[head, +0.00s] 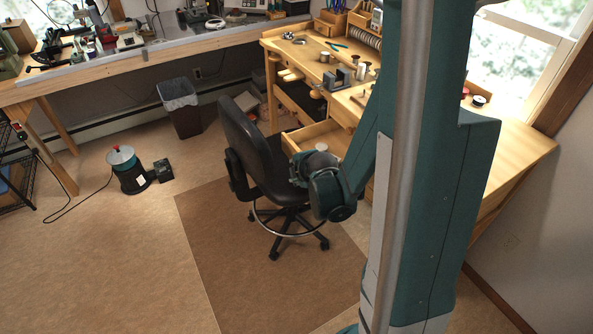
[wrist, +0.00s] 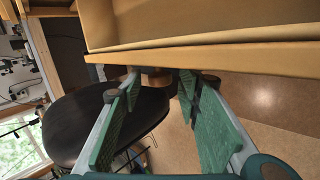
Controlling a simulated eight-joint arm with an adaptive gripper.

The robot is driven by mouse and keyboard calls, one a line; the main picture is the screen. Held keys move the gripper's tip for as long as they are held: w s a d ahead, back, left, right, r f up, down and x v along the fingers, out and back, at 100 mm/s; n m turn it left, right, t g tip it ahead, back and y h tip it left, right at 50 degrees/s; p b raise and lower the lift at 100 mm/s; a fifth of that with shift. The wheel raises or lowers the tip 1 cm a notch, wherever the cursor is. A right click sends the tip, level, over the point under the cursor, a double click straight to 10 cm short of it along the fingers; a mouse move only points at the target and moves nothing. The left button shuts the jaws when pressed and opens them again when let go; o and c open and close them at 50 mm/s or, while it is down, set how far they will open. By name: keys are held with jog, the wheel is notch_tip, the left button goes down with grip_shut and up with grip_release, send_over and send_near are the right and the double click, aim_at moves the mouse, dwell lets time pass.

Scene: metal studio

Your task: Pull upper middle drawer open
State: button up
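A light wooden drawer (head: 322,133) sticks out from the workbench in the head view, beside the chair. In the wrist view the drawer (wrist: 205,58) fills the top, with its inside bare and its front edge running across. A gap shows between each finger and the knob. In the head view my wrist covers part of the drawer front, and the fingers are hard to make out.
A black office chair (head: 250,150) stands close to my wrist on a brown mat (head: 225,255), and its dark seat (wrist: 110,120) shows below my fingers. The workbench (head: 300,62) holds tools and small parts. Open floor (head: 120,260) lies at left.

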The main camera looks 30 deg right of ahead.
grip_shut()
jog(key=a, duration=0.4)
jog(key=shift+a+b, duration=0.3)
jog(key=shift+a, duration=0.05)
grip_release()
jog(key=shift+s+r, duration=0.2)
dwell(0.4)
jog(key=v, duration=1.1)
jog(key=shift+s, duration=0.15)
dwell(0.8)
jog(key=shift+r, duration=0.1)
